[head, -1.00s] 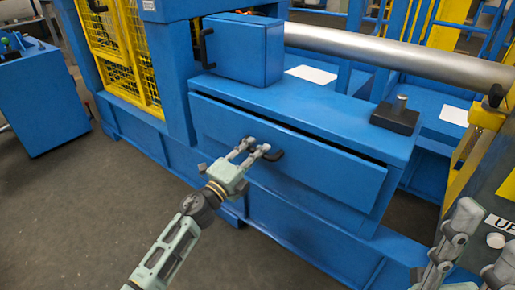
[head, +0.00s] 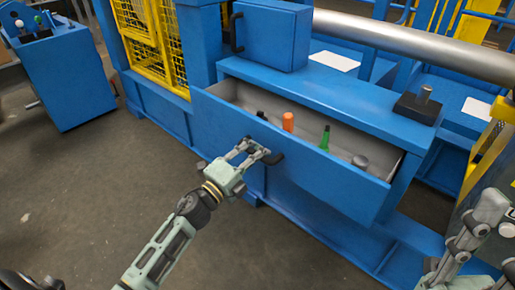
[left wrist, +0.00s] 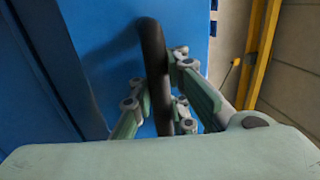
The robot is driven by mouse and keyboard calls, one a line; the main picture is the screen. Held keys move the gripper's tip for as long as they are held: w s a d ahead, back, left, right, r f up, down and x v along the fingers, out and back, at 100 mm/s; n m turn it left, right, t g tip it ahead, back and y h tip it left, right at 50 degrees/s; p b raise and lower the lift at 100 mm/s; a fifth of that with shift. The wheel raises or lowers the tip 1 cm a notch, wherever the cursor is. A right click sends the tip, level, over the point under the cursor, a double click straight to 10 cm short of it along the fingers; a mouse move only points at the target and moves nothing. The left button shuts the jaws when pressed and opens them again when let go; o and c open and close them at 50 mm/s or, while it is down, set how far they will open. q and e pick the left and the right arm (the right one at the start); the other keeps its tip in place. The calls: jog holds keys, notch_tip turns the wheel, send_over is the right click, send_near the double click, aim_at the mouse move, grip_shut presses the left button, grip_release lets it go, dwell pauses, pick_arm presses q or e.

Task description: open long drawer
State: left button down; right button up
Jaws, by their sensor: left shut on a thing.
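The long blue drawer (head: 325,182) stands partly pulled out of the blue cabinet, and its light grey inside shows. Several things stand in it, among them an orange-topped one (head: 288,121) and a green one (head: 325,138). My left gripper (head: 257,152) is at the drawer front, shut on the black handle (head: 274,158). In the left wrist view the dark handle (left wrist: 153,70) runs between the fingers (left wrist: 160,100). My right gripper (head: 470,235) shows at the lower right edge, clear of the drawer; its fingertips are hard to make out.
A small blue box with a black handle (head: 272,37) sits on the cabinet top, left of a dark block with a knob (head: 417,108). A metal pipe (head: 400,40) runs behind. The grey floor (head: 110,210) in front is clear.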

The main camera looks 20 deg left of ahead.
pick_arm(q)
jog(key=c, duration=2)
grip_release()
jog(key=shift+f, duration=0.35)
jog(key=o, duration=0.3)
jog(key=shift+r, duration=0.15)
jog(key=v, duration=1.2)
jog(key=shift+r, duration=0.1)
jog(key=shift+d, duration=0.1)
